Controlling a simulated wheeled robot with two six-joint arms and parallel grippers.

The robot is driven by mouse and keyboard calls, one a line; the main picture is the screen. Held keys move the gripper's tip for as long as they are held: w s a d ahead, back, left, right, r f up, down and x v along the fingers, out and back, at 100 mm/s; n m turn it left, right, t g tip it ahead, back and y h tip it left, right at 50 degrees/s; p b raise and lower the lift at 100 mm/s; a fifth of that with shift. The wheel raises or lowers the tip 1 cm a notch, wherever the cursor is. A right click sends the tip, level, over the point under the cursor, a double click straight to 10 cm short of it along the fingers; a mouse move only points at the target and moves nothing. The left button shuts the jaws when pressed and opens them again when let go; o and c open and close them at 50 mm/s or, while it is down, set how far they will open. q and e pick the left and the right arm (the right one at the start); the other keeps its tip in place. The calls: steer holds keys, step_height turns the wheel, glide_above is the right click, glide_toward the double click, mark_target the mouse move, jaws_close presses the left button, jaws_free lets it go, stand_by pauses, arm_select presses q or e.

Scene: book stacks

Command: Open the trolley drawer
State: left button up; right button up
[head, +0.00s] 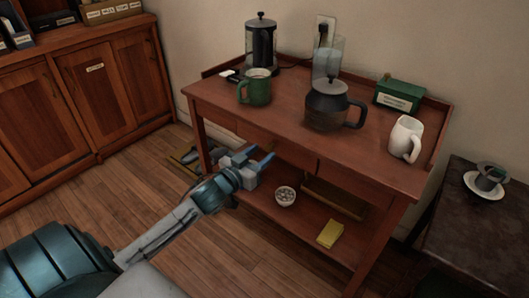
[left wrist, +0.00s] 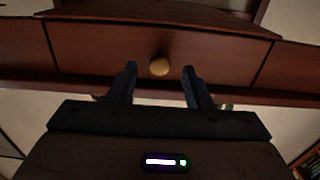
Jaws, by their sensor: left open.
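The wooden trolley (head: 300,113) stands against the wall in the head view, with a shallow drawer (head: 275,142) under its top. In the left wrist view the drawer front (left wrist: 110,50) is level with its surround and looks shut. Its round brass knob (left wrist: 159,67) is at the middle of the front. My left gripper (head: 254,160) is open in front of the drawer. In the left wrist view its two fingertips (left wrist: 159,70) stand on either side of the knob, apart from it. The knob is hidden in the head view. My right gripper is not in view.
On the trolley top stand a green mug (head: 255,91), a coffee pot (head: 327,104), a white pitcher (head: 405,138) and a green box (head: 399,95). A bowl (head: 285,196) and a yellow block (head: 330,233) lie on the lower shelf. A dark side table (head: 470,215) is at right.

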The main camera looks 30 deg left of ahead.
arm_select(q)
steer(key=shift+w+d, duration=0.1)
steer(key=shift+w, duration=1.05)
jaws_close()
